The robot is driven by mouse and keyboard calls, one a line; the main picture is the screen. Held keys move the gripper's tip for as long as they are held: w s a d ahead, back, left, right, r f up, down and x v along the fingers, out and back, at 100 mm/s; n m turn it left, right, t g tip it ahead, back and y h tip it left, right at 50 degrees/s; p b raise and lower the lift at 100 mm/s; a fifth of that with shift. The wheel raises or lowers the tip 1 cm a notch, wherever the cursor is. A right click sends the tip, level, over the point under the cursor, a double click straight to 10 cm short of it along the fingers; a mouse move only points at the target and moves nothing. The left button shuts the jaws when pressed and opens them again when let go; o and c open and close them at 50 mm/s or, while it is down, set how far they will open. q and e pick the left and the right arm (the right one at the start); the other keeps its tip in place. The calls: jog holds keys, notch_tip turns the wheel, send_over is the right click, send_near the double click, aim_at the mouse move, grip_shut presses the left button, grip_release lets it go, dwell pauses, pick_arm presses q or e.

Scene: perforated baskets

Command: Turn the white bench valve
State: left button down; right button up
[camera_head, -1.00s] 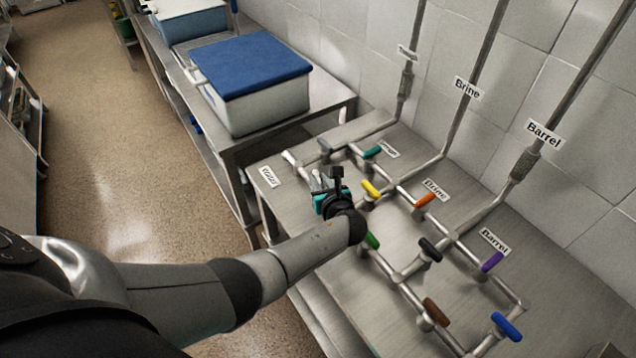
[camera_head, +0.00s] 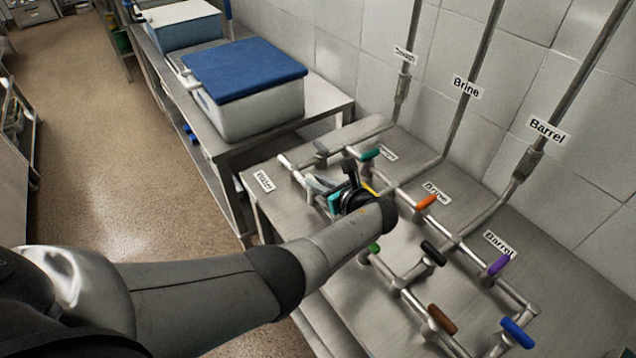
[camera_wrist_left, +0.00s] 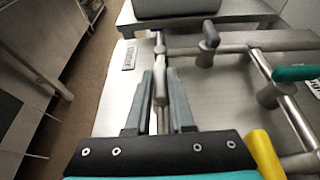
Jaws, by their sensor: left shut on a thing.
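The white bench valve (camera_head: 285,160) sits at the far-left end of the pipework on the steel bench. In the left wrist view its pale handle (camera_wrist_left: 161,84) lies lengthwise between the two grey fingers. My left gripper (camera_head: 312,181) reaches over the bench and is shut on this handle. The gripper (camera_wrist_left: 162,95) fills the lower middle of the wrist view. In the head view the fingers and wrist hide part of the handle. My right gripper is in neither view.
A yellow valve (camera_head: 369,188) is close to my left wrist, partly hidden. A green valve (camera_head: 375,248) is partly hidden beside the forearm. A teal valve (camera_head: 371,154) and a grey valve (camera_head: 320,149) stand behind. A blue-lidded box (camera_head: 245,85) is on the neighbouring table.

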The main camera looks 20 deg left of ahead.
pick_arm(q)
jog(key=c, duration=0.8)
grip_release()
jog(key=p+v, duration=0.2)
jog(key=v, duration=0.4)
jog(key=shift+d+r, duration=0.1)
jog(key=shift+d, duration=0.05)
jog(key=shift+s+d+r, duration=0.2)
jog(key=shift+s+d, duration=0.1)
jog(key=shift+d, duration=0.15)
